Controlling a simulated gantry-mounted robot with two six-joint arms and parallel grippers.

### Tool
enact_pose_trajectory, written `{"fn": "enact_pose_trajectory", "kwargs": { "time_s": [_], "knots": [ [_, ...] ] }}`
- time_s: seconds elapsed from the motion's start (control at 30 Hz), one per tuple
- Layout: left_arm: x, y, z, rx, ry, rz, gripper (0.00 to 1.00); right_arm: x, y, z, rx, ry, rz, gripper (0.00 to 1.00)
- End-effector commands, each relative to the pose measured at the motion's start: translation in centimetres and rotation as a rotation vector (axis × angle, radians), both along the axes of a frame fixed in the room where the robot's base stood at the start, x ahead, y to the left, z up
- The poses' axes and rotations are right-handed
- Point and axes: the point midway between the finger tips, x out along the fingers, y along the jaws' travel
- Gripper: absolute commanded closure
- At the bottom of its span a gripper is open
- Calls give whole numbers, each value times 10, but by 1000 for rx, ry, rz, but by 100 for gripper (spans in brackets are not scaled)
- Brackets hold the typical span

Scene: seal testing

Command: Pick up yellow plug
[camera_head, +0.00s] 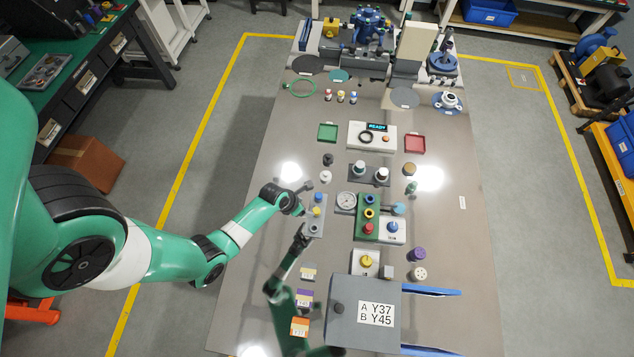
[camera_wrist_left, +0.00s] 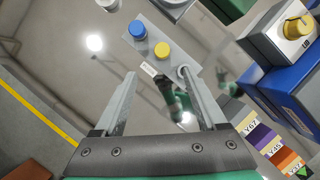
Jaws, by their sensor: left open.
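A yellow plug (camera_head: 317,211) stands upright in a small grey block (camera_head: 314,231), beside a blue plug (camera_head: 319,197). In the left wrist view the yellow plug (camera_wrist_left: 162,50) and blue plug (camera_wrist_left: 137,30) sit just beyond my fingertips. My left gripper (camera_head: 302,205) is beside the block's left edge; in the wrist view (camera_wrist_left: 158,73) its fingers are spread, with nothing held. My right gripper (camera_head: 303,236) is close by, near the block's front end, and its dark end shows between my left fingers. Its jaws are too small to read.
A green block (camera_head: 367,230) with coloured rings and a white box with a blue knob (camera_head: 393,228) stand to the right. A yellow knob (camera_head: 366,261) is on another white box. A grey case (camera_head: 350,335) and coloured label cards (camera_head: 304,298) lie in front.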

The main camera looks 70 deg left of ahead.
Motion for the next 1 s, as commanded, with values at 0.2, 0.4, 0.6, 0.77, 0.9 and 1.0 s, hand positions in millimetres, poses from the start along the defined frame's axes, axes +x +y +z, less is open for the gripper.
{"fn": "enact_pose_trajectory", "kwargs": {
  "time_s": [0.2,0.4,0.6,0.77,0.9,1.0],
  "knots": [
    [13,4,-41,1,-2,-2,26,0,0,-43,0,0,0,50],
    [23,7,-60,2,-2,-3,26,0,0,-64,0,0,0,50],
    [26,7,-64,2,-2,-3,26,0,0,-68,0,-1,0,50],
    [36,7,-89,2,-1,-4,26,0,0,-96,0,0,0,50],
    [44,9,-106,1,-1,-3,26,0,0,-112,0,0,0,50],
    [45,9,-106,1,-1,-2,26,0,0,-110,0,0,0,50]
  ]
}}
